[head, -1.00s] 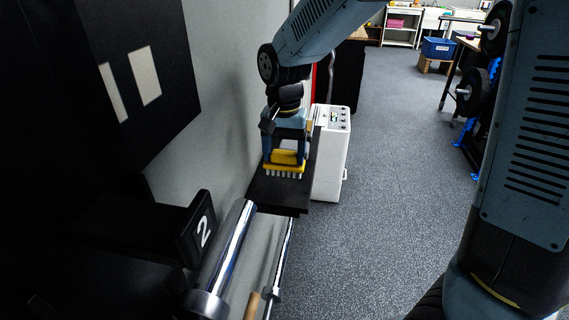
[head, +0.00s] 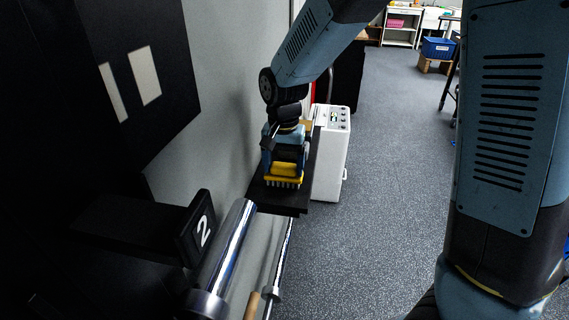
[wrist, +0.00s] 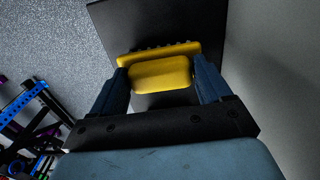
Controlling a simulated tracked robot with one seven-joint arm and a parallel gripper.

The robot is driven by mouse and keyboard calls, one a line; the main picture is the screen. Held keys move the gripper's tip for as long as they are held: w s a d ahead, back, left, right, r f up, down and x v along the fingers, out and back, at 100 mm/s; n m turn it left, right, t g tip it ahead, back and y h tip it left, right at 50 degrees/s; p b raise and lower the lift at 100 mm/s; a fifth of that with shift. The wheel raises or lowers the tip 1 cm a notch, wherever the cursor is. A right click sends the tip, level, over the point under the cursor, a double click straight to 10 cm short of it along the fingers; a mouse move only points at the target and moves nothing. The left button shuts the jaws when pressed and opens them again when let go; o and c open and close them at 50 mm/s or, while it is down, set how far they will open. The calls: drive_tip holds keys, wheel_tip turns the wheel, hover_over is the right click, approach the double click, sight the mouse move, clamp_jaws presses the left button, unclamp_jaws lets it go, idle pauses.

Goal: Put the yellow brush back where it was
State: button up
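The yellow brush (head: 284,171) has a yellow back and pale bristles that point down. My gripper (head: 285,165) is around it from above, one finger on each side. In the wrist view the yellow brush (wrist: 160,73) sits between the two fingertips of my gripper (wrist: 160,82), and the fingers appear to press on its handle. The brush is over a black shelf (head: 298,197) against the wall. The bristles are at or very near the shelf surface; I cannot tell if they touch. The black shelf also shows behind the brush in the wrist view (wrist: 120,25).
A white cabinet with a control panel (head: 331,160) stands just right of the shelf. Open speckled floor (head: 395,160) lies to the right.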

sight(284, 165)
drive_tip(key=o, duration=0.4)
drive_tip(key=shift+c, duration=0.2)
wheel_tip(284, 165, up, 12)
idle(0.4)
drive_tip(key=shift+r, duration=0.15)
drive_tip(key=s+d+r+t+y, duration=0.1)
drive_tip(key=s+d+r, duration=0.2)
drive_tip(key=d, duration=0.5)
drive_tip(key=s+d+r+t, duration=0.1)
drive_tip(key=s+d+r, duration=0.15)
drive_tip(key=d, duration=0.55)
drive_tip(key=s+d+n+t+h, duration=0.1)
drive_tip(key=s+d+t, duration=0.2)
drive_tip(key=s+d, duration=0.7)
drive_tip(key=shift+d+r+n+t, duration=0.3)
drive_tip(key=shift+d+r, duration=0.05)
drive_tip(key=shift+r, duration=0.05)
drive_tip(key=shift+s, duration=0.1)
